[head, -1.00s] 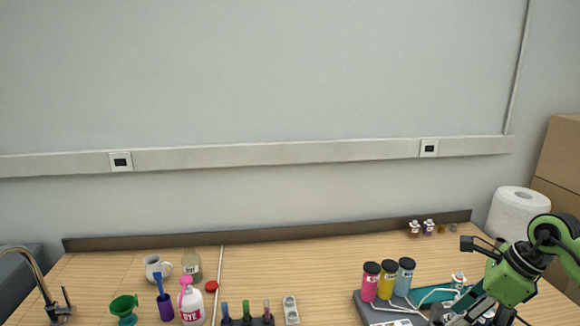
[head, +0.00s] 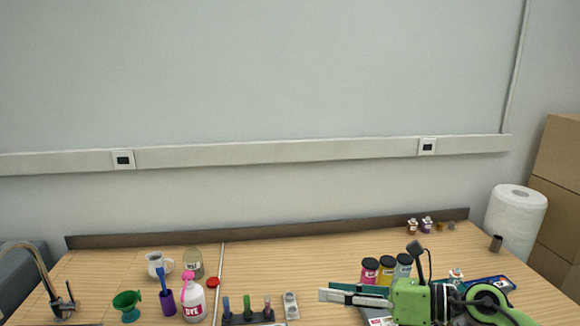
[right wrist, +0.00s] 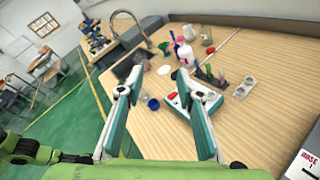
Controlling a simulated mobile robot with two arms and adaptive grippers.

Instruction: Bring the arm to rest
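My right gripper (head: 327,292) is over the right part of the wooden counter, green body with two teal and grey fingers pointing left. In the right wrist view its fingers (right wrist: 152,84) stand wide apart with nothing between them. It partly hides the grey tray and the pink (head: 369,271), yellow (head: 386,270) and blue (head: 403,266) black-lidded bottles behind it. My left gripper is not in view.
A paper roll (head: 516,222) and small bottles (head: 427,225) stand at the back right. The middle back counter is clear.

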